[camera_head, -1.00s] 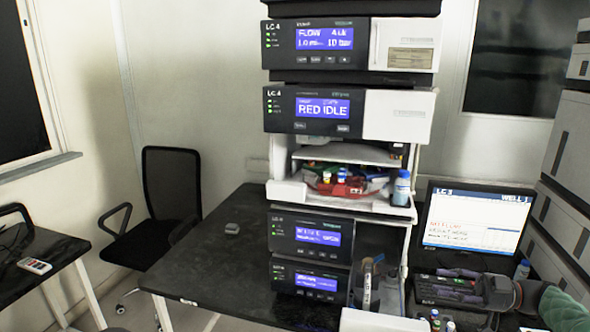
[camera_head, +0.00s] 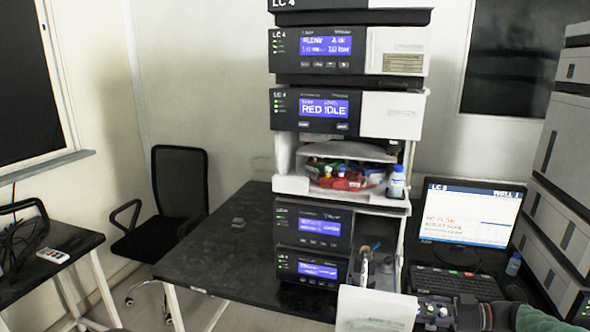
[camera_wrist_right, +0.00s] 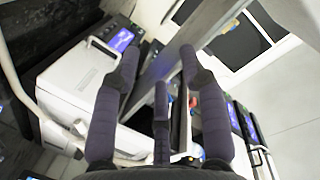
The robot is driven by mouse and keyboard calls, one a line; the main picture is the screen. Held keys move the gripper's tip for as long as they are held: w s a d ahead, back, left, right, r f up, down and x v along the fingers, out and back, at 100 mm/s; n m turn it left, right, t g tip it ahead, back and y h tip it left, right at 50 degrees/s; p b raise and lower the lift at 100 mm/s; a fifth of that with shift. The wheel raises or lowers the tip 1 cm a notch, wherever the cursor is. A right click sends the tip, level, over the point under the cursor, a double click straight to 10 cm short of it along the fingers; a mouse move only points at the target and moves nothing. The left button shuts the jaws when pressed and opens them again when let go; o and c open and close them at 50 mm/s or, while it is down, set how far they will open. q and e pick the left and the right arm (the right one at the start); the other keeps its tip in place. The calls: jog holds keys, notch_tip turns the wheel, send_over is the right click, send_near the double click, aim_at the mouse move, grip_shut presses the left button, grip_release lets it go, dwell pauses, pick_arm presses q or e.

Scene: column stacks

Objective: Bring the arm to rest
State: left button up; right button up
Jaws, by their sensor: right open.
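My right gripper (camera_head: 464,315) is at the lower right of the head view, its arm coming in from the right edge. It is low in front of the keyboard, beside the open white-fronted drawer (camera_head: 376,309); its fingertips are hard to make out there. In the right wrist view the same gripper (camera_wrist_right: 160,52) has its dark padded fingers spread apart, with nothing held between them. White and dark instrument housings lie beyond the fingers. My left gripper is in neither view.
A tall instrument stack (camera_head: 312,225) stands on the dark bench (camera_head: 215,258). A bottle (camera_head: 397,183) and coloured items sit on its open shelf. The bench left of the stack is mostly clear.

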jog(key=s+a+f+m+g+h+p, duration=0.1)
jog(key=s+a+f+m+h, duration=0.2)
jog(key=f, duration=0.5)
jog(key=s+a+f+m+g+h, duration=0.1)
jog(key=s+a+f+m+g, duration=0.1)
jog(key=a+f, duration=0.45)
jog(key=s+a+f+m+g+h+p, duration=0.1)
jog(key=s+a+f+m+h, duration=0.15)
jog(key=f, duration=0.65)
jog(key=s+a+f+m+g+h+p, duration=0.25)
jog(key=s+a+f+h, duration=0.2)
jog(key=s+f, duration=0.7)
jog(key=s+a+m+t, duration=0.2)
jog(key=s+a, duration=0.4)
jog(key=s, duration=0.4)
jog(key=shift+a+r, duration=0.2)
jog(key=shift+a, duration=0.05)
jog(key=shift+w+r+p, duration=0.1)
jog(key=shift+p, duration=0.2)
